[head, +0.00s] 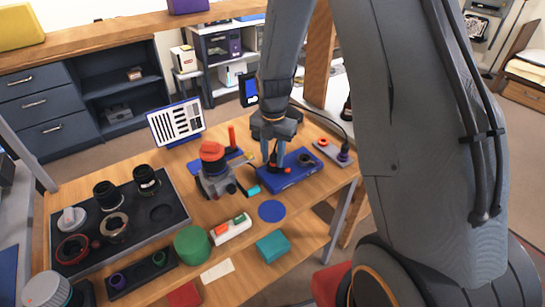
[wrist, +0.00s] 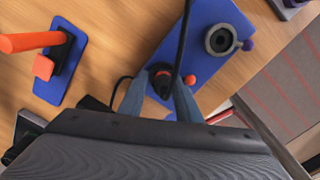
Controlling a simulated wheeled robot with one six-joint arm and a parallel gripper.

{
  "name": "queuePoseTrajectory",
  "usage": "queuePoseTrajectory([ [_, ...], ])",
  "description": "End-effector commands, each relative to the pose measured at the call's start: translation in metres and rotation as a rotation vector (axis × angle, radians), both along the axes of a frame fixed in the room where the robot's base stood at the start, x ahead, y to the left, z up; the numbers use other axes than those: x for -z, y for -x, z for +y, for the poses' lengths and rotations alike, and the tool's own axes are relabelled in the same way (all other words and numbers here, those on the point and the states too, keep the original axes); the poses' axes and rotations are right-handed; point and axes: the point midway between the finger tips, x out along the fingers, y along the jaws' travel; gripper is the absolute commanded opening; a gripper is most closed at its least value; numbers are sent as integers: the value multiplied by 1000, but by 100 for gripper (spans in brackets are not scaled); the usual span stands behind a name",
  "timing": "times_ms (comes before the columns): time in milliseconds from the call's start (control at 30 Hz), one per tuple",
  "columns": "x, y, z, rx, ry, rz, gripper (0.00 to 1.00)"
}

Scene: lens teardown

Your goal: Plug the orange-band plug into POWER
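A blue box (head: 296,176) lies on the wooden table under my gripper (head: 273,163). It also shows in the wrist view (wrist: 207,88). My gripper's fingers (wrist: 160,103) stand on both sides of a black plug (wrist: 160,82) and appear shut on it. A black cable runs up from the plug. The plug is over the box, beside a small orange-red knob (wrist: 190,79). I cannot tell whether it is seated in a socket. An empty grey-ringed socket (wrist: 220,40) with a purple marker (wrist: 247,45) is on the same box. No POWER label is readable.
A grey strip (head: 331,152) with an orange spot and a purple-banded plug (head: 343,156) lies to the right. A red-topped microscope-like device (head: 213,170) stands left. A dark tray (head: 75,262) holds lens parts. A blue disc (head: 271,211) lies in front.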

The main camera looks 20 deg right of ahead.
Motion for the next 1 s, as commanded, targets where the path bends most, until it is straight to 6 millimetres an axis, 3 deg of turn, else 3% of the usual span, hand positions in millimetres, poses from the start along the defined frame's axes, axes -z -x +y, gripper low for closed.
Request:
queuePoseTrajectory([
  [33,10,9,-4,2,3,20,44],
  [533,5,9,-6,1,4,20,44],
  [1000,-64,4,3,-6,4,2,44],
])
